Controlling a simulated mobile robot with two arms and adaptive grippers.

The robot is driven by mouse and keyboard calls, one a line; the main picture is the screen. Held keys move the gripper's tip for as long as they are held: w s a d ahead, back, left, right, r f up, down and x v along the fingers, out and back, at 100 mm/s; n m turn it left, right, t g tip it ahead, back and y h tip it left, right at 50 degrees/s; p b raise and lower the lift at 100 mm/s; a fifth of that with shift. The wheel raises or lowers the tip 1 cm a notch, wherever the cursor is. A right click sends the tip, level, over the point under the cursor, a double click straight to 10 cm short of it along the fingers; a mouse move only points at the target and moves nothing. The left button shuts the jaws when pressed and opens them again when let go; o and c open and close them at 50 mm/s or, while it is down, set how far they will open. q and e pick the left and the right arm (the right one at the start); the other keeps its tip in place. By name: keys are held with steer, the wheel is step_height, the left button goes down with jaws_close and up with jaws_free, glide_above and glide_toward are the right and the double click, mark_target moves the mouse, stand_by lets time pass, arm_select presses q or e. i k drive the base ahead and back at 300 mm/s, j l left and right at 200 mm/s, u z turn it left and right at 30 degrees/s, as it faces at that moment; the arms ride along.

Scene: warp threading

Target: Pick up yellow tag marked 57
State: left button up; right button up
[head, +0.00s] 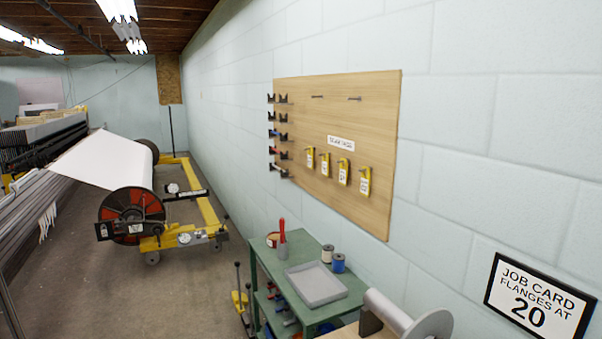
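Several yellow tags hang in a row on the wooden board (300,105) on the right wall, under a small white label (341,142). From left to right they are a first tag (310,158), a second tag (325,164), a third tag (343,172) and a fourth tag (365,181). Each has a white patch with dark marks, too small for me to read surely, so I cannot tell which one is marked 57. Neither of my grippers is in view.
A green cart (262,252) with a grey tray (316,299) and spools (338,263) stands below the board. A grey metal roller (390,312) is at the bottom. A yellow-framed beam carriage (205,205) stands left. Floor between (195,290) is mostly clear. A job card (538,297) hangs right.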

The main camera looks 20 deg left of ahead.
mark_target(344, 171)
steer(key=u, duration=0.45)
steer(key=i+j+z, duration=0.15)
steer(key=z, duration=0.4)
steer(key=i+j+z, duration=0.15)
steer(key=j, duration=0.2)
steer(key=i+j+z, duration=0.1)
steer(key=j, duration=0.25)
steer(key=i+j+z, duration=0.15)
steer(key=j, duration=0.25)
steer(key=i+j+z, duration=0.15)
steer(key=j, duration=0.25)
steer(key=i+j+z, duration=0.15)
steer(key=j, duration=0.25)
